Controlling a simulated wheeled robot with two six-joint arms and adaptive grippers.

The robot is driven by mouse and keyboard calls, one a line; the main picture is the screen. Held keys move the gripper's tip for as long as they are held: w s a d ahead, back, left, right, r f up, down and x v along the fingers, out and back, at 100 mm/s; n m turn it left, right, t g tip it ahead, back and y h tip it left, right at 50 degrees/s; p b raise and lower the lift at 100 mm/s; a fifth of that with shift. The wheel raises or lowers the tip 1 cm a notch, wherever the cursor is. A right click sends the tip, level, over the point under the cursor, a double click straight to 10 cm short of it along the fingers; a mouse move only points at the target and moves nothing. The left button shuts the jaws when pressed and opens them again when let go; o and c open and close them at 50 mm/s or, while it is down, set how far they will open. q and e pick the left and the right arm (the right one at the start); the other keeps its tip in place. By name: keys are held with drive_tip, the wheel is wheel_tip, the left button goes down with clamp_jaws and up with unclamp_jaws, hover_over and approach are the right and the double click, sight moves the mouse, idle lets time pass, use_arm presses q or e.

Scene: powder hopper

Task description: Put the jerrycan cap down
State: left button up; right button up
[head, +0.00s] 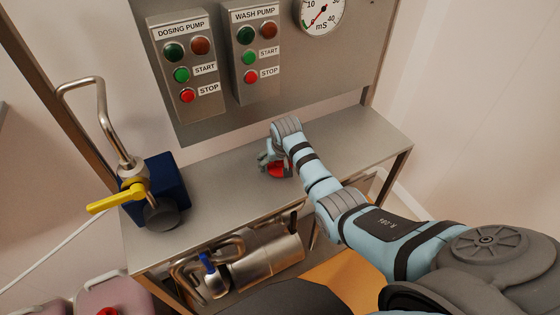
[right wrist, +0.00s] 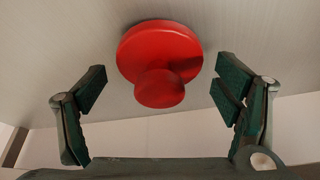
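The red jerrycan cap (right wrist: 160,55) lies on the steel bench surface, with its narrower knob toward my right gripper in the right wrist view. In the head view the cap (head: 278,171) shows partly behind my right gripper (head: 268,164), on the bench top. In the right wrist view my right gripper (right wrist: 162,100) is open, with a finger apart from the cap on each side. Neither finger touches it. My left gripper does not show.
The steel bench (head: 225,172) is clear left and right of the cap. A blue pump block (head: 168,181) with a yellow lever (head: 115,199) stands at its left end. Dosing and wash pump panels hang behind. Pink jerrycans (head: 115,296) stand low at the left.

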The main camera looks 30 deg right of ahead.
drive_tip(key=shift+r, duration=0.1)
drive_tip(key=shift+s+r, duration=0.1)
drive_tip(key=shift+r, duration=0.25)
drive_tip(key=p+v, duration=0.3)
drive_tip(key=v, duration=0.8)
drive_tip(key=shift+r, duration=0.15)
drive_tip(key=shift+s, duration=0.15)
